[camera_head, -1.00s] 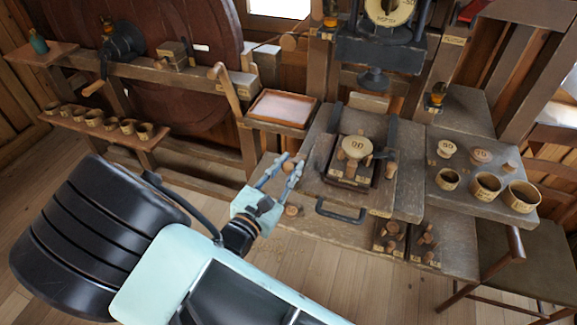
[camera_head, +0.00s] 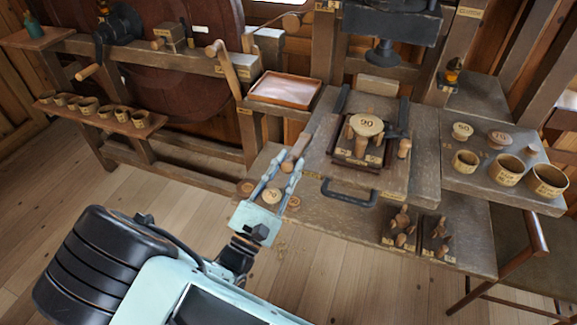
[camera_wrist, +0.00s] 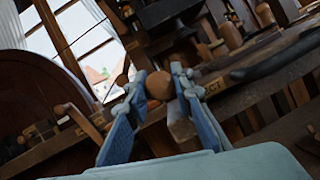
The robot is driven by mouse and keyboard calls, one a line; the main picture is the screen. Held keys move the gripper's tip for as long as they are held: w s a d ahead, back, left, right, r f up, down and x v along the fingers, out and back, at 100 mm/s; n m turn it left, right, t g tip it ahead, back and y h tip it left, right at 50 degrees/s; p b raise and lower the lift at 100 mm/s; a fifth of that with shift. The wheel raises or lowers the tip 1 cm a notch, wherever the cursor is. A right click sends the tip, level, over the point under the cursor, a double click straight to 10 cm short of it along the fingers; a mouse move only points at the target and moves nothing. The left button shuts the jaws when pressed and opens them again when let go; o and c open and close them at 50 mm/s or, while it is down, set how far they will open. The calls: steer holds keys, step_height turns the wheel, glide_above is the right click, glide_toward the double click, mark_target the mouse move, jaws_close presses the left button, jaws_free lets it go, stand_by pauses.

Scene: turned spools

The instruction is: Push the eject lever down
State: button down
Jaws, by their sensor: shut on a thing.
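The eject lever (camera_head: 299,146) is a wooden bar at the left side of the press bench, slanting toward me to a rounded knob. In the wrist view the round wooden knob (camera_wrist: 158,85) sits between the two blue fingers, and a label ending in "CT" is just right of it. My gripper (camera_head: 287,167) reaches in from below and is closed around the knob; the wrist view shows its fingers (camera_wrist: 160,92) on both sides of it. The fingers hide part of the knob in the head view.
A black handle (camera_head: 348,195) fronts the drawer-like board right of my gripper. Round wooden discs (camera_head: 271,196) lie on the bench below the fingers. A tray (camera_head: 285,90) stands behind, and a spool fixture (camera_head: 366,126) to the right.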

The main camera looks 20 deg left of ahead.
steer(key=shift+s+f, duration=0.1)
steer(key=shift+f, duration=0.5)
steer(key=c, duration=1.7)
jaws_free()
steer(key=shift+o, duration=0.2)
steer(key=v, duration=1.2)
steer(key=shift+r, duration=0.2)
